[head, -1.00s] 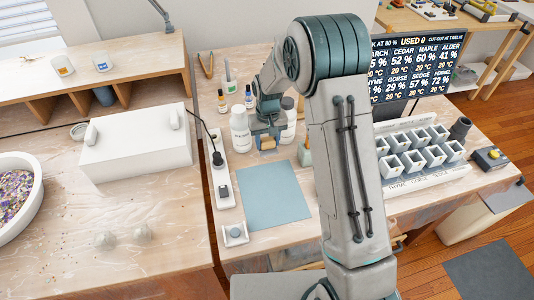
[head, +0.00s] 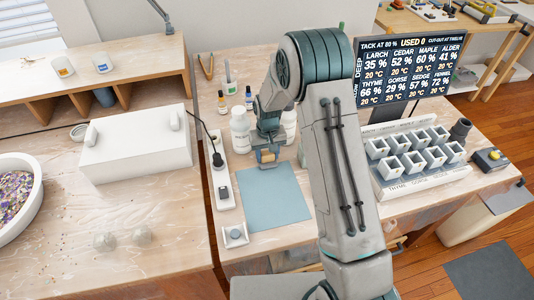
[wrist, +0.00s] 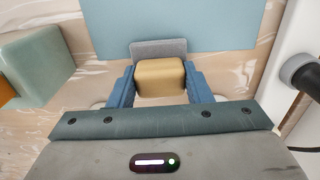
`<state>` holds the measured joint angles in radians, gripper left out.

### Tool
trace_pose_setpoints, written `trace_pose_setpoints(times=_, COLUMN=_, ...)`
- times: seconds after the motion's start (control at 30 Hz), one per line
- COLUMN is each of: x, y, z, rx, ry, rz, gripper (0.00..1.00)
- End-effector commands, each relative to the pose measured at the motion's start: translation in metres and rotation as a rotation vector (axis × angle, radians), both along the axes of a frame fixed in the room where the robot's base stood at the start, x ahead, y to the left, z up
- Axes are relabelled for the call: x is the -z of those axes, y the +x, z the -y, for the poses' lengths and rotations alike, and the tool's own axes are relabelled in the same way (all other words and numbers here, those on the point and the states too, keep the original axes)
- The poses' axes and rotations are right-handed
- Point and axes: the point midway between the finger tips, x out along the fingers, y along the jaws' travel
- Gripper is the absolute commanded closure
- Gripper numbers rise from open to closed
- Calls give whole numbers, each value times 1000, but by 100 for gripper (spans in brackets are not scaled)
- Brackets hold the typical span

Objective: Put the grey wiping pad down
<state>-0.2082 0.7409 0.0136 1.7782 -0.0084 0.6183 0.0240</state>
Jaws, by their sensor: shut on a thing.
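The grey wiping pad (wrist: 158,48) has a tan block-shaped handle (wrist: 160,78). My gripper (wrist: 160,90) is shut on that handle, with one blue finger on each side of it. In the head view, my gripper (head: 268,154) holds the tan handle (head: 266,156) at the back edge of the blue-grey mat (head: 273,200). In the wrist view the grey pad shows just beyond the handle, against the edge of the mat (wrist: 180,22). I cannot tell whether the pad touches the table.
White bottles (head: 240,128) stand close behind and left of my gripper. A power strip (head: 222,180) runs left of the mat. A rack of white cups (head: 412,155) stands right. The mat is bare.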

Motion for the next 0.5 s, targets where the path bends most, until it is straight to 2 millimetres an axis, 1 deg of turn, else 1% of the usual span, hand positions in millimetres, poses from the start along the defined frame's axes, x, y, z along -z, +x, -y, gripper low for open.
trace_pose_setpoints(times=0.03, x=3, y=0, z=0, rx=0, ry=0, rz=0, gripper=76)
trace_pose_setpoints(times=0.07, x=2, y=0, z=0, rx=0, ry=0, rz=0, gripper=50)
trace_pose_setpoints(times=0.1, x=1, y=0, z=0, rx=0, ry=0, rz=0, gripper=38)
trace_pose_setpoints(times=0.13, x=1, y=0, z=0, rx=0, ry=0, rz=0, gripper=33)
trace_pose_setpoints(times=0.37, x=1, y=0, z=0, rx=0, ry=0, rz=0, gripper=33)
trace_pose_setpoints(times=0.5, x=-4, y=0, z=0, rx=0, ry=0, rz=0, gripper=33)
